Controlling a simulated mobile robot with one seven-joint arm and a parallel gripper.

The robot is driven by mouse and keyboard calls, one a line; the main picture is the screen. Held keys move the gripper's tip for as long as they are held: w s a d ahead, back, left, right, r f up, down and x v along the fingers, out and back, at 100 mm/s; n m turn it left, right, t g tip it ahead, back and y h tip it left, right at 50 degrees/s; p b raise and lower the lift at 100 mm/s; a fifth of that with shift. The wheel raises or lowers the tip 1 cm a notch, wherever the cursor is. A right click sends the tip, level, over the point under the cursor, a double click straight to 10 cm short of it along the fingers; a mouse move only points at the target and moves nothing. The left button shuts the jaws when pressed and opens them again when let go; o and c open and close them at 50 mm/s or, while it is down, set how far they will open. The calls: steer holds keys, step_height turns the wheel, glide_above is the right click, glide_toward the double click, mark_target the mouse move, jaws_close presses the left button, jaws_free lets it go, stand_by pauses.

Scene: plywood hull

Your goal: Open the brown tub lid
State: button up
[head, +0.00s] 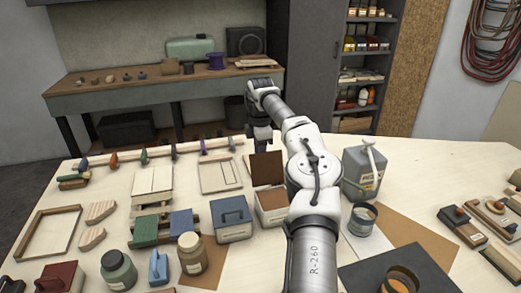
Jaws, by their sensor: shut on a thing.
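The brown tub (273,217) stands on the plywood table near the middle of the head view, partly behind my arm. Its brown lid (266,168) is tilted up at the back, so the inside of the tub shows from above. My gripper (261,149) is at the upper edge of the raised lid and shut on it. The fingertips are small, and the exact grip is hard to make out.
A closed blue-lidded tub (232,218) stands just left of the brown tub. A grey jug (363,175) and an open can (362,219) stand to the right. A wooden frame (221,175) lies behind left. Jars (191,254) stand in front.

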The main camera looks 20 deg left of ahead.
steer(key=shift+a+r, duration=0.15)
steer(key=shift+a, duration=0.25)
step_height(320, 180, up, 12)
steer(key=d, duration=0.1)
steer(key=shift+s, duration=0.35)
steer(key=shift+f, duration=0.2)
